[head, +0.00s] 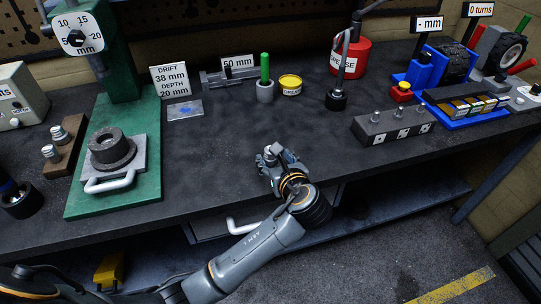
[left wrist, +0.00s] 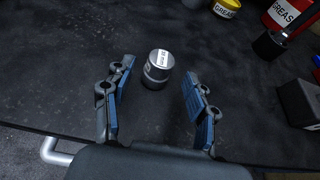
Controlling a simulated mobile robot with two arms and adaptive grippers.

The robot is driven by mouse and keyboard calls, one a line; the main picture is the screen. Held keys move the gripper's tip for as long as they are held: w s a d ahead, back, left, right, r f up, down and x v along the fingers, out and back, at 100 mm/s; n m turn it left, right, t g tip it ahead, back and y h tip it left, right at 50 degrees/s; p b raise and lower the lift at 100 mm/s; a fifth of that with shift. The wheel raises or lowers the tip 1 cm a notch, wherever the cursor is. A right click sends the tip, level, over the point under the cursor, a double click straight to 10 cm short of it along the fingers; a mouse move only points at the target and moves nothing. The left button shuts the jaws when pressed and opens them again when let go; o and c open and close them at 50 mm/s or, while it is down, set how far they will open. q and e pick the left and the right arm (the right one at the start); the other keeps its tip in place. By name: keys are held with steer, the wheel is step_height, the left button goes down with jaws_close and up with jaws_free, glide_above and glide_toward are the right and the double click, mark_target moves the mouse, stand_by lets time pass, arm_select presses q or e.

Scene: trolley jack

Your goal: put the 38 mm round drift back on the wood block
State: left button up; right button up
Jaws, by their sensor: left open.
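The wood block (head: 63,148) lies on the bench at the left, beside the green press, with two silver drifts standing in it. The 38 mm drift (left wrist: 158,68) is a short silver cylinder with a white label, on the dark bench top in the left wrist view. My left gripper (head: 272,156) is open near the bench's front edge. Its two blue-padded fingers are on either side of the drift, which sits around the fingertips; no contact is visible. In the head view I cannot tell the drift clearly from the gripper. My right gripper is not in view.
The green press (head: 122,130) holds a dark ring above a plate with a handle. A sign (head: 171,81) reads drift 38 mm, depth 20 mm. Behind are a grey cup with a green rod (head: 265,90) and a yellow grease tin (head: 290,83). The bench between press and gripper is clear.

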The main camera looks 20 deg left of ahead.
arm_select(q)
steer(key=x, duration=0.4)
steer(key=shift+w+a, duration=0.15)
steer(key=shift+f, duration=0.1)
jaws_close()
